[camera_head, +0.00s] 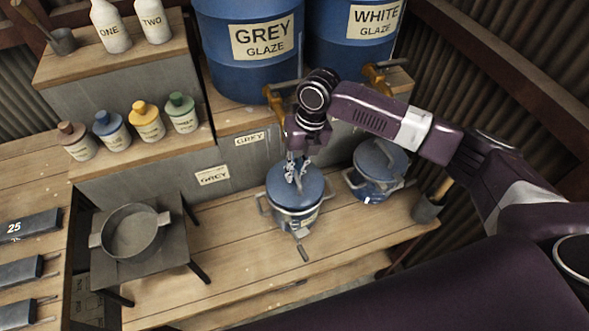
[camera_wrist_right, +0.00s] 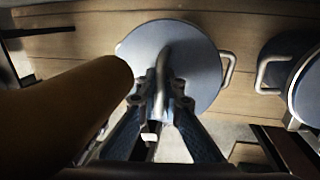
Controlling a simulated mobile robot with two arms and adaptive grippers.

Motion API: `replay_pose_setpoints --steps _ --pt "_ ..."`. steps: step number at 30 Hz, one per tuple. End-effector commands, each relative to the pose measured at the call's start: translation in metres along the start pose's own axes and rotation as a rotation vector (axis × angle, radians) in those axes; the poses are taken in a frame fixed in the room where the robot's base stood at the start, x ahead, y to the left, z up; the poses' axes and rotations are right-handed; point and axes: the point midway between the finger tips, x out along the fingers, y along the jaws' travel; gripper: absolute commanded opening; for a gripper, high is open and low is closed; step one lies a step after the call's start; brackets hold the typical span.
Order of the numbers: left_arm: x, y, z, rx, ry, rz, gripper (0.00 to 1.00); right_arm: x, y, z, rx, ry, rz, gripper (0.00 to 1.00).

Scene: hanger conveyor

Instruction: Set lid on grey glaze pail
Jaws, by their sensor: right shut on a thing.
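The grey glaze pail (camera_head: 296,217) is a metal pail with side handles, standing on the wooden bench below the GREY drum. A round blue-grey lid (camera_head: 284,187) covers its top, roughly centred; I cannot tell whether it rests fully on the rim. In the right wrist view the lid (camera_wrist_right: 200,60) shows with a bent metal handle across it. My right gripper (camera_head: 295,170) is over the lid, shut on its handle; its fingers also show in the right wrist view (camera_wrist_right: 160,100). My left gripper is not in view.
The GREY GLAZE drum (camera_head: 250,50) with a brass tap (camera_head: 275,98) stands behind. A second lidded pail (camera_head: 372,180) is close on the right, with a dark cup (camera_head: 427,208) beyond. A pan (camera_head: 133,232) on a stand is left. Bench between stand and pail is clear.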

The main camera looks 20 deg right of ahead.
Motion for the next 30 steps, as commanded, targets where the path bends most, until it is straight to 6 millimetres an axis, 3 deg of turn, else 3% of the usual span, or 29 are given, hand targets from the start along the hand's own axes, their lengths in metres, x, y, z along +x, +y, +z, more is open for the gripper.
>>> replay_pose_setpoints --steps 30 --pt "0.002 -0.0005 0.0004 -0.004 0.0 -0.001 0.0 0.0092 -0.0018 0.0 0.0 0.0 0.0 0.0"
